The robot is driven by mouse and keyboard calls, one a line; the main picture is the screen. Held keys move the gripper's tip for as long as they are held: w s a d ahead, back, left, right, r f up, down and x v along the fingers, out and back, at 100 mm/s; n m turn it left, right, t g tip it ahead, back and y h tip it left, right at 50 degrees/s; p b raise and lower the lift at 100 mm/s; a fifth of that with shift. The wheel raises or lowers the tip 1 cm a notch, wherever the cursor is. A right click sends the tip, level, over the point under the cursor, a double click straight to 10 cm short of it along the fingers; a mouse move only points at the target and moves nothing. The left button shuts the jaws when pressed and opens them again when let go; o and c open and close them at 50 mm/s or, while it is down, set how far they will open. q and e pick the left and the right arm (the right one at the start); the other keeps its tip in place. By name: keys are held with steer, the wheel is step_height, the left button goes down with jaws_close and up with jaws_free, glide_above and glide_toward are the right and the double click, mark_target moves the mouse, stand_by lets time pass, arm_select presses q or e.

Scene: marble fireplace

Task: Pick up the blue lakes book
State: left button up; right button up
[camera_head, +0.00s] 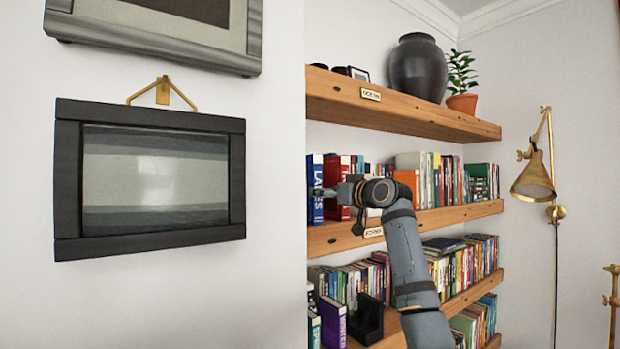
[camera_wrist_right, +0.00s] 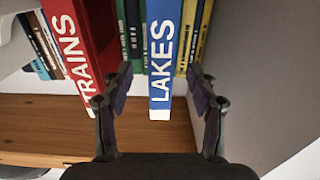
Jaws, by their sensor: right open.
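The blue lakes book (camera_head: 315,205) stands upright at the left end of the middle shelf in the head view. Its spine (camera_wrist_right: 160,75) fills the centre of the right wrist view, with LAKES in white letters. My right gripper (camera_wrist_right: 160,88) is open, with one finger on each side of the blue spine and visible gaps between the fingers and the book. In the head view my right gripper (camera_head: 322,192) is in front of the spine and hides part of it. My left gripper is in neither view.
A red TRAINS book (camera_wrist_right: 82,45) stands beside the blue book, close to one finger. A grey surface (camera_wrist_right: 265,75) lies close to the other finger. The wooden shelf board (camera_head: 440,216) runs beneath the books. More books fill the shelf to the right.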

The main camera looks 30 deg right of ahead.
steer(key=w, duration=0.2)
steer(key=w+a, duration=0.1)
steer(key=shift+w+f, duration=0.15)
steer(key=shift+f, duration=0.2)
steer(key=w+p, duration=0.1)
steer(key=p, duration=0.1)
steer(key=w+r+p, duration=0.1)
steer(key=w+p, duration=0.1)
steer(key=shift+a+p, duration=0.1)
steer(key=shift+p, duration=0.25)
steer(key=shift+w+p, duration=0.3)
steer(key=shift+p, duration=0.05)
steer(key=shift+w+a+f, duration=0.1)
steer(key=shift+w+f, duration=0.1)
steer(key=shift+w, duration=0.05)
steer(key=shift+w+a+f, duration=0.1)
steer(key=shift+w+f, duration=0.1)
jaws_close()
steer(key=shift+s+r, duration=0.1)
steer(key=shift+r, duration=0.05)
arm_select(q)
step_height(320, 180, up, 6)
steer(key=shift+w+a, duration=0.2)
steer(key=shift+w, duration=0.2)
